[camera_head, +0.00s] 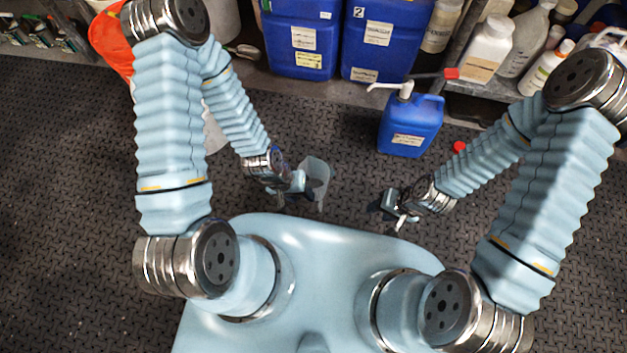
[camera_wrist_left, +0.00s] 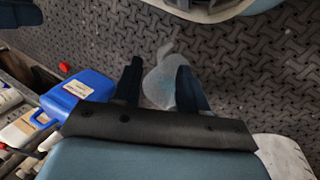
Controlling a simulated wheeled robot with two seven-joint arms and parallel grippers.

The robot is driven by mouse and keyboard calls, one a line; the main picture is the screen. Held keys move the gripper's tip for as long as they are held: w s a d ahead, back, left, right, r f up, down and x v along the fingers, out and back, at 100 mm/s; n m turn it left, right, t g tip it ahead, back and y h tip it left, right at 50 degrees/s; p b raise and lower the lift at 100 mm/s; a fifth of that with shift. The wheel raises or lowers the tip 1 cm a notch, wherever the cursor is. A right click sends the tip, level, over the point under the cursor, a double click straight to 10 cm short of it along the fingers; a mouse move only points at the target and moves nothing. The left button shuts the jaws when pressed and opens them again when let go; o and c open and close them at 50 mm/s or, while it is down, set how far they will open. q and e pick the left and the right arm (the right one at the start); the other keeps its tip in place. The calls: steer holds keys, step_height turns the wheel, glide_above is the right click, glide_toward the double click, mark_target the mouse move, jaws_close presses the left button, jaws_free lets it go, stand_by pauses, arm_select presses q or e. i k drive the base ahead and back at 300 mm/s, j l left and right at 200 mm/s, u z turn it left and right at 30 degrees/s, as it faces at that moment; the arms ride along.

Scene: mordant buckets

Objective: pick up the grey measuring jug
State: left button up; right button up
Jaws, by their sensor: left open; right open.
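The grey measuring jug (camera_head: 316,176) is translucent and is on the dark textured floor in the middle of the head view. My left gripper (camera_head: 294,192) is open right beside it, at its left side. In the left wrist view the jug (camera_wrist_left: 162,84) shows between the two dark fingers of my left gripper (camera_wrist_left: 160,84), and its lower part is hidden by the gripper body. I cannot tell whether a finger touches it. My right gripper (camera_head: 392,207) is open and empty, to the right of the jug and apart from it.
A blue pump canister (camera_head: 404,138) stands behind and right of the jug; it also shows in the left wrist view (camera_wrist_left: 76,93). A red cap (camera_head: 459,147) lies near it. Large blue drums (camera_head: 303,43) and shelved bottles (camera_head: 488,48) line the back. Floor between my grippers is clear.

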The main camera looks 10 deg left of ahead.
mark_target(319, 171)
steer(key=k+l, duration=0.1)
steer(key=l, duration=0.3)
steer(key=l+u, duration=0.1)
steer(key=l, duration=0.3)
steer(key=k+l, duration=0.15)
steer(key=l, duration=0.25)
steer(key=u, duration=0.05)
